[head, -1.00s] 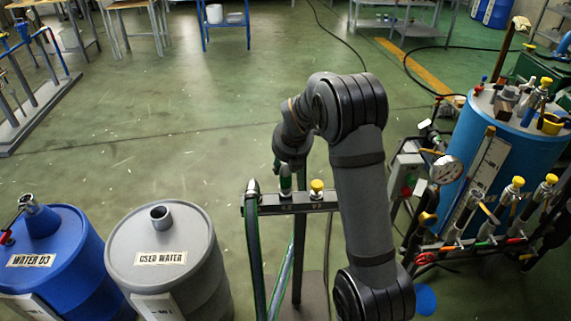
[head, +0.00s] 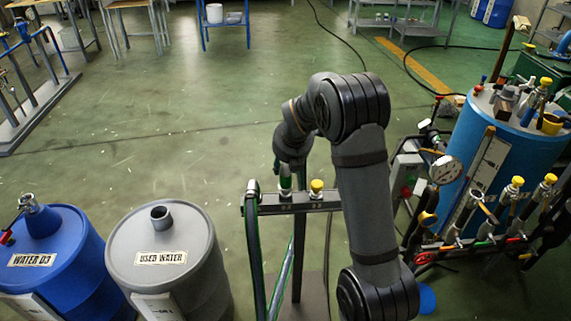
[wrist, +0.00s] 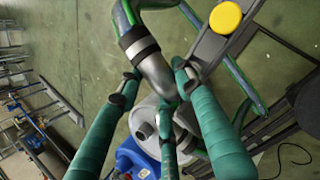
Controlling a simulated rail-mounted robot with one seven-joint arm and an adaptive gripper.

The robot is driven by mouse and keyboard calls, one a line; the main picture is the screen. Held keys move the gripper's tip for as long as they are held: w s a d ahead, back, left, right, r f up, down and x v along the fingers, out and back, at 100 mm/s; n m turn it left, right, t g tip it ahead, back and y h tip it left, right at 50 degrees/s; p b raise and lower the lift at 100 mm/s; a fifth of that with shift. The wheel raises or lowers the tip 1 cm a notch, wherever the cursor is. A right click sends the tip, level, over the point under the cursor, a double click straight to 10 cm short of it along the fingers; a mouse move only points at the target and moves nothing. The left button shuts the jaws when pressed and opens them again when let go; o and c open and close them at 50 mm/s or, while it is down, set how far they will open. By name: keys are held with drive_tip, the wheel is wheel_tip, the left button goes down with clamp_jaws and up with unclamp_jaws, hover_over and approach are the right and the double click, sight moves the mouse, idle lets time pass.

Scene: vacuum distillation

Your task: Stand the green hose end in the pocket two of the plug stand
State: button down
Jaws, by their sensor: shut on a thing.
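The green hose end is a grey metal piece with a dark band and green hose behind it; it shows large in the wrist view (wrist: 152,66). My gripper (wrist: 160,88) has green-wrapped fingers that close around this metal piece. In the head view my gripper (head: 286,172) is low over the grey crossbar of the plug stand (head: 268,209), left of a yellow cap (head: 317,187). The fingers hide the lower tip and pocket two, so I cannot tell whether the tip is inside the pocket.
A green hose (head: 254,262) hangs at the stand's left end. The used water drum (head: 184,229) and the blue drum (head: 72,229) stand to the left. A blue tank (head: 487,142) with gauge and valves stands to the right. The floor behind the stand is clear.

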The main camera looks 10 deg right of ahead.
drive_tip(key=shift+f+b, duration=1.7)
drive_tip(key=shift+f, duration=0.5)
drive_tip(key=c, duration=1.1)
unclamp_jaws()
drive_tip(key=shift+s, duration=0.1)
drive_tip(key=v, duration=1.2)
drive_tip(key=x, duration=1.1)
drive_tip(key=shift+w+p, duration=0.3)
